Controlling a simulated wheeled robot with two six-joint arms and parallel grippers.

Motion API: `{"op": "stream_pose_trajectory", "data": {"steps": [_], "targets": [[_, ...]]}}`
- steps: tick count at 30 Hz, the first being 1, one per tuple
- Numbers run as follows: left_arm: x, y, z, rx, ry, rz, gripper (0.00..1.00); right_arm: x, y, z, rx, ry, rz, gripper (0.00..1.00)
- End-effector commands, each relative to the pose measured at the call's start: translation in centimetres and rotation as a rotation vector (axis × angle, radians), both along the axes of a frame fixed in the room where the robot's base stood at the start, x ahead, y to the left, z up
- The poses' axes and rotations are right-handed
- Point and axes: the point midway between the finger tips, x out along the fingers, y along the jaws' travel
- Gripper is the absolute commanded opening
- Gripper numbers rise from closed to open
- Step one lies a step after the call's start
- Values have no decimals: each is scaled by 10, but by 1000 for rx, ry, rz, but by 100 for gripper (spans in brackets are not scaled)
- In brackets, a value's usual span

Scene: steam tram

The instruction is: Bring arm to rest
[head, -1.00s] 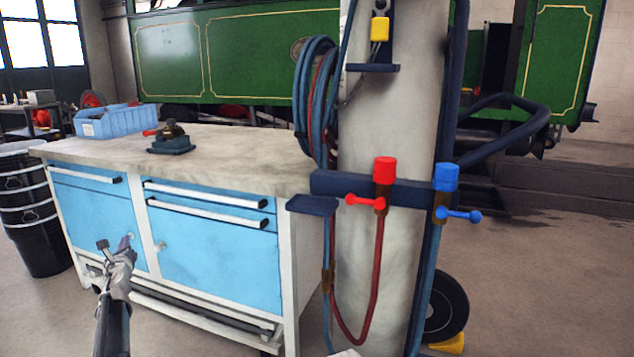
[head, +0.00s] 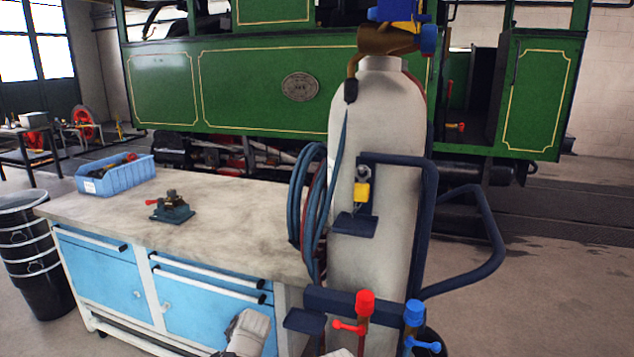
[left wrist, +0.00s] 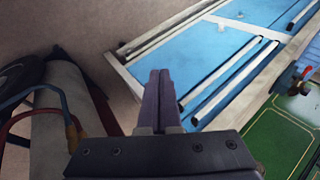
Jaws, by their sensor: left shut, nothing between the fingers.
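My left gripper (left wrist: 160,75) shows in the left wrist view with its two dark fingers together and nothing between them. It is in the air, with the blue workbench cabinet (left wrist: 205,62) beyond it. In the head view, a pale grey part of my arm rises at the bottom edge, before the cabinet (head: 205,313) front; the fingers are not visible there. My right gripper is in neither view.
A pale gas cylinder (head: 378,130) with blue hoses (head: 304,200) stands right of the bench. A red valve (head: 364,305) and a blue valve (head: 414,315) are low on its trolley. A small vise (head: 172,210) and blue bin (head: 120,176) sit on the benchtop (head: 235,215).

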Motion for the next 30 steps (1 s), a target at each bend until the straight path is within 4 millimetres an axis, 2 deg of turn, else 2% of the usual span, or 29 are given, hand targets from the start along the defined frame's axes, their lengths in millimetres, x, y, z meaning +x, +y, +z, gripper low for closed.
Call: {"op": "stream_pose_trajectory", "data": {"steps": [1, 3, 6, 9, 13, 18, 30], "targets": [[-27, -24, 25, -59, 41, 26, 0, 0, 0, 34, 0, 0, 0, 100], [-60, -54, 36, -140, 107, 76, 0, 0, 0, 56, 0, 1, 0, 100], [-106, -92, 51, -232, 208, 143, 0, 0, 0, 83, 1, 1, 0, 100], [-147, -120, 66, -292, 301, 196, 0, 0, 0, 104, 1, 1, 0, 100], [-186, -143, 80, -335, 393, 247, 0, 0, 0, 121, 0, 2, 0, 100], [-208, -155, 86, -354, 447, 275, 0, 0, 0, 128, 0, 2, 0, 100], [-209, -155, 84, -354, 451, 279, 0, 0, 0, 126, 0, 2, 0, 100]]}}
